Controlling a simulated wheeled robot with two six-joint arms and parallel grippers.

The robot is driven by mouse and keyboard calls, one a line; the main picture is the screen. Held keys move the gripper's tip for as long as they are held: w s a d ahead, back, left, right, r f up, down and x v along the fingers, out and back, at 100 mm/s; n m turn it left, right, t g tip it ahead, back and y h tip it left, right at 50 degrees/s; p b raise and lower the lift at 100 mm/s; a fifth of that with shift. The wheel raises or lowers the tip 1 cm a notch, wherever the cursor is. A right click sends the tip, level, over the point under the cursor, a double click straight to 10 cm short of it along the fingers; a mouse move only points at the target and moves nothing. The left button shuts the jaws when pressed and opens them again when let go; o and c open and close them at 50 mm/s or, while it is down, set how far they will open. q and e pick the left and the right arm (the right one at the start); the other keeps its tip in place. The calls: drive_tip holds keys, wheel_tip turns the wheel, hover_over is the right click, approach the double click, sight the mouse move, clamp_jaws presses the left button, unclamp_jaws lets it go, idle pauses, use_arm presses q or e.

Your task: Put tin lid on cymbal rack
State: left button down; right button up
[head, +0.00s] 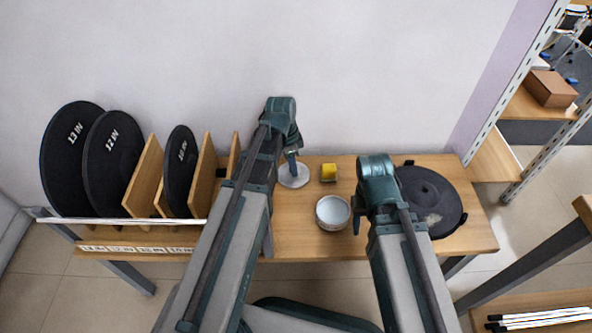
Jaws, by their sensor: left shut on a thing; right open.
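A round light-grey disc, which looks like the tin lid (293,178), is at the back middle of the table. My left gripper (291,163) is shut on it from above; I cannot tell whether the lid touches the table. The cymbal rack (147,178), with wooden dividers, stands at the left and holds black round mesh pads; part of its right side is hidden by my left arm. My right gripper (357,219) is open, mostly hidden by its own wrist, between the white tin (333,212) and a large black pad (429,201).
A small yellow block (328,172) sits behind the tin. The black pad at the right lies flat on the wooden table (300,239). A white rail (125,221) runs along the rack's front. Metal shelving (530,115) stands to the right.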

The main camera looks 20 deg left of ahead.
sight(288, 175)
use_arm(q)
drive_tip(key=shift+a, duration=0.1)
use_arm(e)
drive_tip(key=shift+a+r, duration=0.1)
use_arm(q)
drive_tip(key=shift+f, duration=0.2)
use_arm(e)
drive_tip(key=shift+f, duration=0.25)
use_arm(q)
drive_tip(key=c, duration=0.6)
unclamp_jaws()
drive_tip(key=shift+r, duration=0.1)
drive_tip(key=shift+c, duration=0.2)
use_arm(e)
drive_tip(key=shift+r, duration=0.1)
use_arm(q)
drive_tip(key=shift+r, duration=0.15)
use_arm(e)
drive_tip(key=shift+r, duration=0.15)
use_arm(q)
wheel_tip(288, 175, up, 12)
drive_tip(key=a+p, duration=0.1)
drive_tip(key=p, duration=1.1)
drive_tip(key=shift+s, duration=0.4)
use_arm(e)
wheel_tip(288, 175, up, 12)
use_arm(q)
drive_tip(key=shift+a, duration=0.1)
use_arm(e)
drive_tip(key=shift+s, duration=0.1)
